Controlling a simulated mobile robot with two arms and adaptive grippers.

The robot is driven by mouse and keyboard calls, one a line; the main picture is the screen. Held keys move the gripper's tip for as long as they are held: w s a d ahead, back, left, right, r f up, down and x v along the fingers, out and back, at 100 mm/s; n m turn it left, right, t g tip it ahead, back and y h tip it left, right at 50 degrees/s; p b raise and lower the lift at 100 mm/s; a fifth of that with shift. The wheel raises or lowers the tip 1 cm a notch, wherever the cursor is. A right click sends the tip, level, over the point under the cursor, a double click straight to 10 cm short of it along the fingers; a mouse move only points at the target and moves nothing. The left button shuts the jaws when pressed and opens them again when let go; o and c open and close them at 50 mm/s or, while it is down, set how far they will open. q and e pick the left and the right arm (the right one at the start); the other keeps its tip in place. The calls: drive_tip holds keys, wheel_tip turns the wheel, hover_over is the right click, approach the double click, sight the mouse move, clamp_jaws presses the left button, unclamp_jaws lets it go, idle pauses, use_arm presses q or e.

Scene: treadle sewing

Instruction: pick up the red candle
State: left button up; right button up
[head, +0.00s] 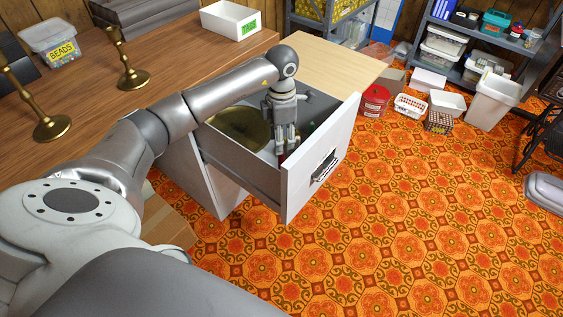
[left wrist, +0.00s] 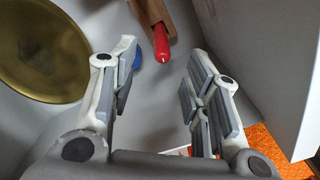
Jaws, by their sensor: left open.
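The red candle (left wrist: 160,42) lies in the open drawer (head: 322,158), seen at the top middle of the left wrist view. One end of it is by a brown wooden piece (left wrist: 152,12), and its far end is cut off or hidden there. My left gripper (head: 285,148) reaches down into the drawer. In the left wrist view its fingers (left wrist: 165,75) are spread wide with nothing between them, and the candle shows beyond the gap between the tips. My right gripper is not in view.
A round brass plate (left wrist: 38,45) lies in the drawer to the left, and a small blue thing (left wrist: 137,56) is partly behind a finger. The drawer's front wall (left wrist: 285,60) is close on the right. Brass candlesticks (head: 133,76) stand on the wooden table (head: 190,62).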

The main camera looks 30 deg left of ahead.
sight(281, 158)
use_arm(q)
wheel_tip(281, 158, down, 4)
drive_tip(key=shift+s+r, duration=0.1)
drive_tip(key=f+b, duration=0.1)
drive_tip(key=f, duration=0.3)
drive_tip(key=shift+s+f, duration=0.15)
drive_tip(key=shift+s, duration=0.05)
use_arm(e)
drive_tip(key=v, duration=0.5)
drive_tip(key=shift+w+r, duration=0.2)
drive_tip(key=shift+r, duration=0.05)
use_arm(q)
clamp_jaws()
